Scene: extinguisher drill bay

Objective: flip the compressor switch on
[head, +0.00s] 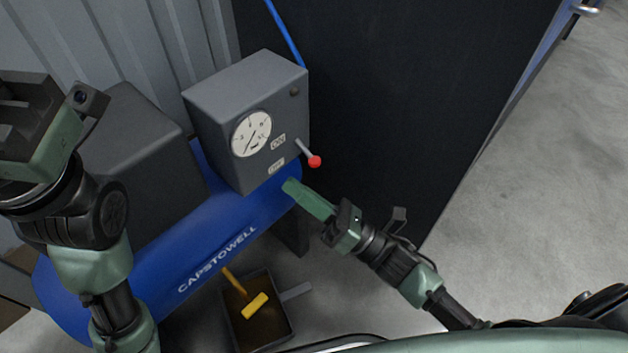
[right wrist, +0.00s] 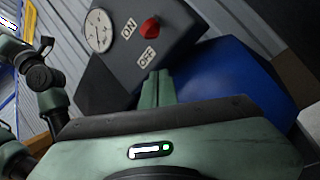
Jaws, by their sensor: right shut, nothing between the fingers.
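The compressor has a blue tank (head: 225,240) and a grey control box (head: 215,100). A switch lever with a red knob (head: 314,161) sticks out of the box's front, beside the ON and OFF labels; I cannot tell for sure which position it is in. In the right wrist view the red knob (right wrist: 150,27) shows beyond the fingertips, beside the ON label. My right gripper (head: 289,186) is shut and empty, below and left of the knob, apart from it. My left gripper (head: 42,115) is at the far left; its fingers are not clear.
A round gauge (head: 251,134) is on the box. A dark tray (head: 285,325) with a yellow-headed tool stands on the floor below the tank. A dark panel (head: 400,90) rises behind the lever. Grey floor is open at right.

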